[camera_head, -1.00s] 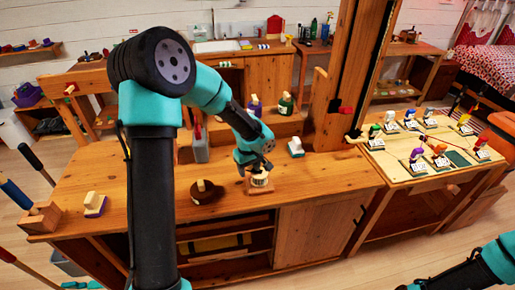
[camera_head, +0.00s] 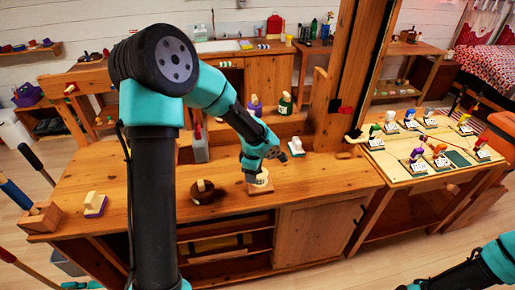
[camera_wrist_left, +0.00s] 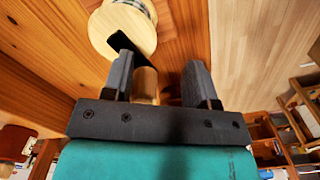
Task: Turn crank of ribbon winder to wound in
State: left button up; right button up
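The ribbon winder (camera_head: 261,186) stands near the front edge of the wooden workbench, a pale spool on a small wooden base. In the left wrist view its round pale wooden disc (camera_wrist_left: 97,30) shows at the top, with a black crank arm (camera_wrist_left: 124,46) leading to a wooden handle knob (camera_wrist_left: 146,80). The tips of my right gripper are unclear at the lower right.
A dark round object with a pale block (camera_head: 203,191) sits left of the winder. A white block on a dark base (camera_head: 296,147) stands close behind my left gripper. A wooden post (camera_head: 341,90) rises behind. The bench front right is clear.

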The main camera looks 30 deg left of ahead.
pick_arm(q)
jog(key=n, duration=0.1)
jog(key=d+n, duration=0.1)
jog(key=n, duration=0.1)
jog(key=shift+w+d, duration=0.1)
jog(key=shift+d, duration=0.05)
jog(key=shift+d+r+n, duration=0.1)
jog(key=shift+r+n, duration=0.05)
jog(key=shift+n, duration=0.45)
notch_tip(320, 180, up, 12)
jog(key=shift+f, duration=0.25)
